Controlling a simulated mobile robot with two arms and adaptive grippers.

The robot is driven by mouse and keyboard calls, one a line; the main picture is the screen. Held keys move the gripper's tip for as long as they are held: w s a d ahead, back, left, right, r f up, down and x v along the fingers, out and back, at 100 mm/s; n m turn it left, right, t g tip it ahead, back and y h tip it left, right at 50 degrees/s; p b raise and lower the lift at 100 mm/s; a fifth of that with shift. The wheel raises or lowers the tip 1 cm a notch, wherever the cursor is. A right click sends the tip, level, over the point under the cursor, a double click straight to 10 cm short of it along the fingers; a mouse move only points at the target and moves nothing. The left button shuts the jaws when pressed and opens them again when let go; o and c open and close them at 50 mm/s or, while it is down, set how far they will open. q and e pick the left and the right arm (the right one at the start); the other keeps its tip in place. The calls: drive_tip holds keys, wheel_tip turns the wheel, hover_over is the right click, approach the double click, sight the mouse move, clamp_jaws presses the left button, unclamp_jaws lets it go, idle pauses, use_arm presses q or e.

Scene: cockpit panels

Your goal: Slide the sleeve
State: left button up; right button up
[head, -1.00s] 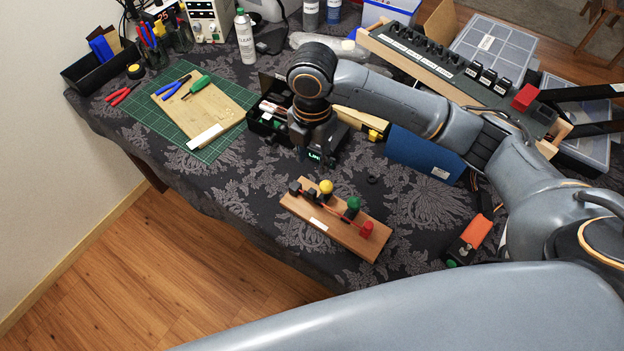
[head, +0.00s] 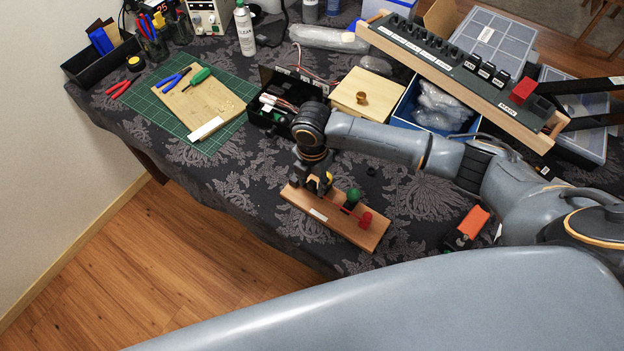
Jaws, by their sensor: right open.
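A wooden board (head: 336,224) lies near the table's front edge. A green knob (head: 354,194) and a red knob (head: 365,219) stand on its right half. A small yellow part (head: 329,177) shows beside my gripper, mostly hidden. My right gripper (head: 318,187) points down over the board's left half, with its fingers open around or just above the small black parts there. The gripper hides that end, so I cannot tell whether it touches anything. I cannot make out the sleeve for sure. My left gripper is out of view.
Behind the gripper are an open black box (head: 262,118), a wooden box with a knob (head: 349,108) and a blue box (head: 407,101) of plastic bags. An orange-and-black block (head: 468,226) is right of the board. Bare tablecloth (head: 235,182) lies to the left.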

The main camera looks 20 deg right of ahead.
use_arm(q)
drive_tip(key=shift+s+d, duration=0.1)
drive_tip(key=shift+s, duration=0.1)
use_arm(e)
drive_tip(key=shift+c, duration=0.6)
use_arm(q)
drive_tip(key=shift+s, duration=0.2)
use_arm(e)
clamp_jaws()
